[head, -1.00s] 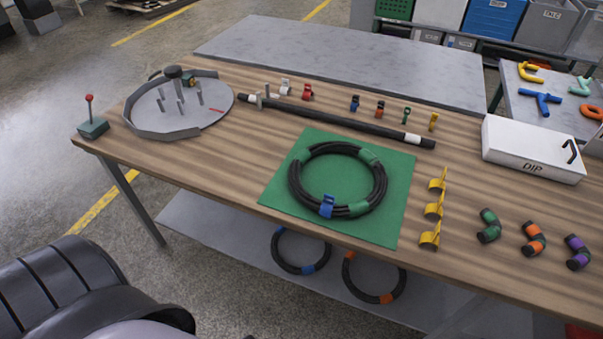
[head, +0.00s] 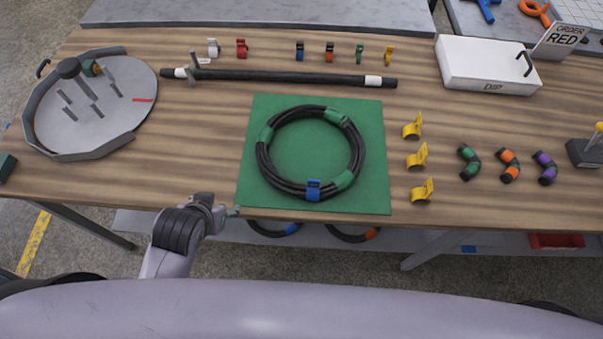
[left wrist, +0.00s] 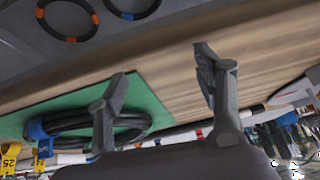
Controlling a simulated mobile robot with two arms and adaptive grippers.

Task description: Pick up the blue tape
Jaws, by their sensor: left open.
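A small blue tape roll (head: 300,51) stands in a row of coloured rolls at the back of the wooden table. Another blue piece (head: 313,189) sits on the near side of a coiled black hose (head: 262,160), which lies on a green mat (head: 375,195); it also shows in the left wrist view (left wrist: 36,129). My left gripper (head: 232,211) is at the table's front edge, left of the mat's near corner and well apart from the blue roll. In the left wrist view its fingers (left wrist: 160,72) are spread with nothing between them. My right gripper is not in view.
A black bar (head: 290,77) lies between the coil and the rolls. A round grey tray with pegs (head: 110,125) is at the left. A white box (head: 487,62), yellow holders (head: 417,161) and short hose pieces (head: 509,167) are at the right. Bare wood lies left of the mat.

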